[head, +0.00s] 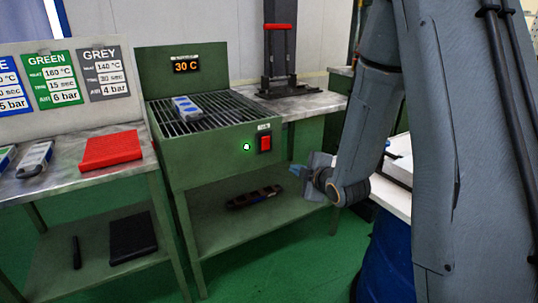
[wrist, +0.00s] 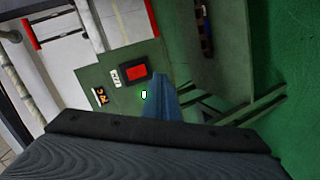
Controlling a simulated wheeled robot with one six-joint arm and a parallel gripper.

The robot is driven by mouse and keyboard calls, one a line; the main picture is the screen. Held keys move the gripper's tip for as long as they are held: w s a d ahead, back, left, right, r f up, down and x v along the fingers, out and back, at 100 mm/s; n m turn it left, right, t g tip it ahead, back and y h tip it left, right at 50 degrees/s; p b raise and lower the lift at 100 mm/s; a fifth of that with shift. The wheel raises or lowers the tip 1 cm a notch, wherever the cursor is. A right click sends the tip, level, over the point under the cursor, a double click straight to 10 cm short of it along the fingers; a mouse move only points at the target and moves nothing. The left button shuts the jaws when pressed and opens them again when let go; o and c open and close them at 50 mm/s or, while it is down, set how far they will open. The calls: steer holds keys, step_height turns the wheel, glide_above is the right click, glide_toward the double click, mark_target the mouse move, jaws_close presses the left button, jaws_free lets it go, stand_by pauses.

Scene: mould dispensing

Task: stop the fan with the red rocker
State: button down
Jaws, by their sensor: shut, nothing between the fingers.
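The red rocker (head: 265,143) sits in a dark frame on the front panel of the green fan unit (head: 207,165), under a small white label. It also shows in the wrist view (wrist: 137,72), just beyond and left of my fingertips. A green lamp (head: 247,147) glows to its left. The display (head: 187,66) reads 30 C. My gripper (head: 298,170) is shut and empty, to the right of the rocker and slightly lower in the head view. In the wrist view my blue fingers (wrist: 164,85) are together; I see a gap to the panel but cannot tell its size.
A grey-and-blue mould (head: 186,108) lies on the unit's grille. A press with a red handle (head: 278,26) stands behind. A dark object (head: 255,197) lies on the lower shelf. A table at left holds a red block (head: 111,150). Green floor is open in front.

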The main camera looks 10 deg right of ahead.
mark_target(265, 141)
steer(key=n+t+y+b, duration=0.1)
steer(key=n, duration=0.1)
steer(key=w+n+t+y+b, duration=0.1)
steer(key=n+t, duration=0.1)
steer(key=w+a+n+t+y+b, duration=0.1)
steer(key=n+b, duration=0.1)
steer(key=shift+w+f+t+y, duration=0.1)
steer(key=shift+f+t+y, duration=0.1)
steer(key=shift+t+y, duration=0.2)
steer(key=shift+w, duration=0.1)
steer(key=b+x, duration=0.1)
steer(key=x, duration=1.2)
steer(key=shift+w+a+r, duration=0.15)
steer(key=shift+w, duration=0.25)
